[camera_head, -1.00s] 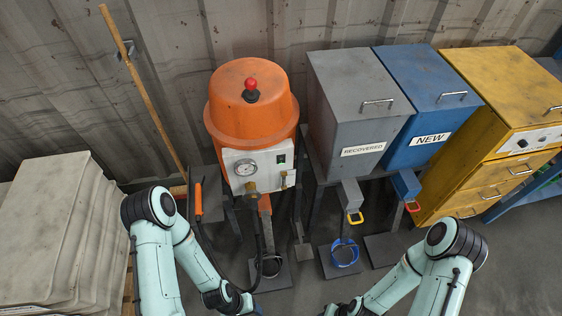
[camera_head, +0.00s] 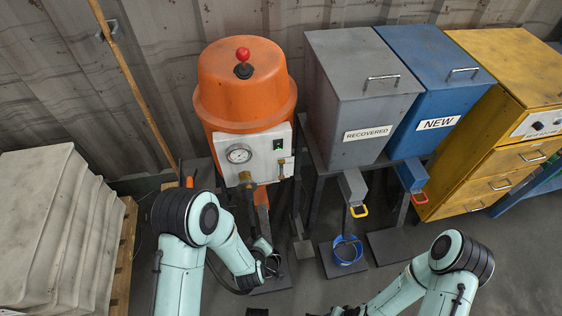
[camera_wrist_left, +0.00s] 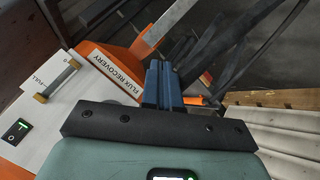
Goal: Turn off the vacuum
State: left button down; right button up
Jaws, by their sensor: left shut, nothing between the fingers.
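The orange vacuum (camera_head: 245,90) stands against the wall with a red knob (camera_head: 243,54) on its lid. Its white panel (camera_head: 252,157) carries a gauge (camera_head: 238,153) and a black switch with a green mark (camera_head: 278,144). In the left wrist view the switch (camera_wrist_left: 17,131) is at the far left, lit green, and the "FLUX RECOVERY" label (camera_wrist_left: 118,73) is beside my fingers. My left gripper (camera_wrist_left: 161,75) is shut and empty, to one side of the switch and apart from it. My right gripper (camera_head: 345,311) is at the bottom edge, too small to read.
Grey "RECOVERED" (camera_head: 350,90) and blue "NEW" (camera_head: 430,85) hoppers stand right of the vacuum, then a yellow cabinet (camera_head: 515,165). A black hose hangs by my left wrist. Stacked sacks (camera_head: 50,230) fill the left; a wooden pole (camera_head: 130,85) leans on the wall.

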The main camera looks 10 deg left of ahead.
aim_at(279, 144)
pick_arm(q)
jog(key=w+d+r+n+t+y+b, duration=0.2)
jog(key=w+d+r+n+t+b, duration=0.45)
jog(key=w+r, duration=0.3)
notch_tip(279, 144, up, 9)
jog(key=s+d+n+t+y+b, duration=0.1)
jog(key=d+n+t+y+b, duration=0.1)
jog(key=n+t+y+b, duration=0.1)
jog(key=shift+s+d+r+n+y+b, duration=0.25)
jog(key=shift+n+b, duration=0.45)
jog(key=shift+n, duration=0.55)
pick_arm(e)
jog(key=w+d+f, duration=0.1)
jog(key=w+f, duration=0.1)
jog(key=f, duration=0.4)
jog(key=w+d+f+t+h, duration=0.1)
jog(key=w+d+f, duration=0.1)
jog(key=f, duration=0.5)
jog(key=shift+w+d+m+t, duration=0.2)
jog(key=shift+w+m+t, duration=0.1)
jog(key=shift+w, duration=0.45)
pick_arm(q)
jog(key=shift+f+t, duration=0.1)
jog(key=shift+t, duration=0.15)
pick_arm(e)
jog(key=shift+f, duration=0.1)
